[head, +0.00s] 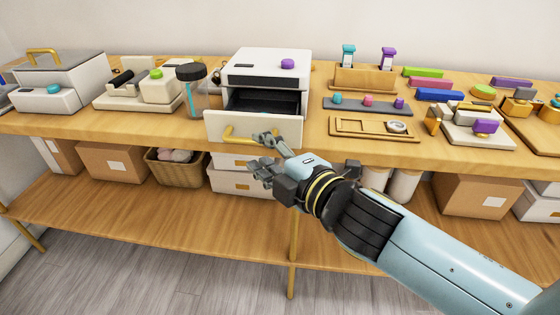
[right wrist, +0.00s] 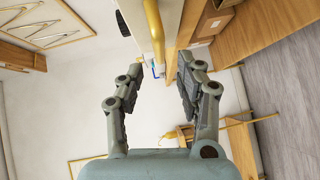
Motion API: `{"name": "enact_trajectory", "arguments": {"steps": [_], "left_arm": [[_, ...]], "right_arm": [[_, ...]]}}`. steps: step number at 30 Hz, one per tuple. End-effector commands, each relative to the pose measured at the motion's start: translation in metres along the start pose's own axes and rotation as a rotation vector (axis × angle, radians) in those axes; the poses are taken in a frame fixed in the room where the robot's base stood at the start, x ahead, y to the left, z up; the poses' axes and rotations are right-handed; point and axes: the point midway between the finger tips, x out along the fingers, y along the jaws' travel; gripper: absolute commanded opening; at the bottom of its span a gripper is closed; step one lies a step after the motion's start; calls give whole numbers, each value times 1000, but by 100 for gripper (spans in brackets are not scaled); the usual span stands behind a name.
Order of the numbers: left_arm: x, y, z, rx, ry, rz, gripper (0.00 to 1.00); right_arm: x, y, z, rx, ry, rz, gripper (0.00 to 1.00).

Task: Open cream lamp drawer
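The cream lamp unit (head: 265,66), a boxy housing with a purple knob on top, stands on the wooden counter. Its drawer (head: 222,125) is pulled out toward me, showing a dark interior that looks empty. A gold handle (head: 232,134) runs along the drawer front. My right gripper (head: 262,155) is at the right end of this handle, with its fingers spread. In the right wrist view, the gold handle (right wrist: 153,28) shows in the gap between the open fingers (right wrist: 160,80); I cannot tell if they touch it. My left gripper is not in view.
A jar with a dark lid (head: 193,92) stands left of the unit. A wooden tray (head: 375,128) and a grey strip with knobs (head: 368,104) lie to its right. Boxes and a basket (head: 178,170) sit on the lower shelf. Floor in front is clear.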

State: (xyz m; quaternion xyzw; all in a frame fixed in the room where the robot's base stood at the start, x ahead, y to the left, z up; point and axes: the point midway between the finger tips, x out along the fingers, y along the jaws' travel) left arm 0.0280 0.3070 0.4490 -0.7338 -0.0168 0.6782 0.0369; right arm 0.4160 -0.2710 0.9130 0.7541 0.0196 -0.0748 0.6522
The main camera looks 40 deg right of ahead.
Motion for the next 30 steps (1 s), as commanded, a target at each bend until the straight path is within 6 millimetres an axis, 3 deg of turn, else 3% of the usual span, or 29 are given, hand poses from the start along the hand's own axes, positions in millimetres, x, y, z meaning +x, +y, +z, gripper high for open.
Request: {"name": "enact_trajectory", "arguments": {"steps": [4,10,30], "left_arm": [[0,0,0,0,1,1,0],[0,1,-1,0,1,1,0],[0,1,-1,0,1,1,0]], "right_arm": [[-32,0,0,-3,1,-2,36],[-49,0,0,-1,-1,1,36],[-57,0,0,1,1,2,36]]}}
